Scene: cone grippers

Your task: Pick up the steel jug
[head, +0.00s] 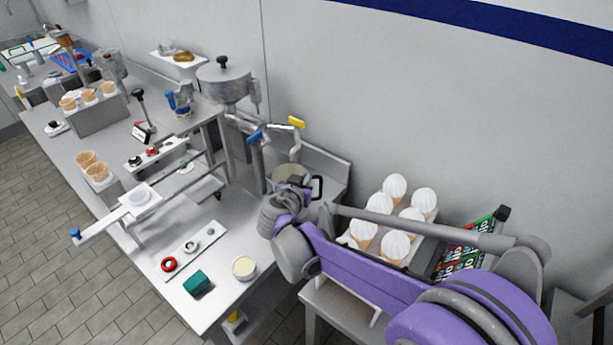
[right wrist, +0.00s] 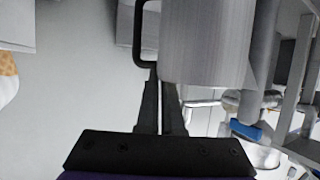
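The steel jug (right wrist: 208,45) fills the upper middle of the right wrist view as a grey cylinder with a black loop handle (right wrist: 137,35) on its left side. My right gripper (right wrist: 158,78) has its two black fingers close together, with a narrow gap, at the end of the handle next to the jug's wall. Their tips are partly hidden, and I cannot tell whether they hold the handle. In the head view the jug (head: 289,173) stands by the wall behind my right wrist, with the handle showing at its right. My left gripper is not in view.
A crate (head: 425,237) of white-topped cones (head: 396,187) stands to the right, behind my right arm. A machine with a round steel hopper (head: 223,82) stands left of the jug. A cream tub (head: 244,267) and a green sponge (head: 198,283) sit at the counter's front.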

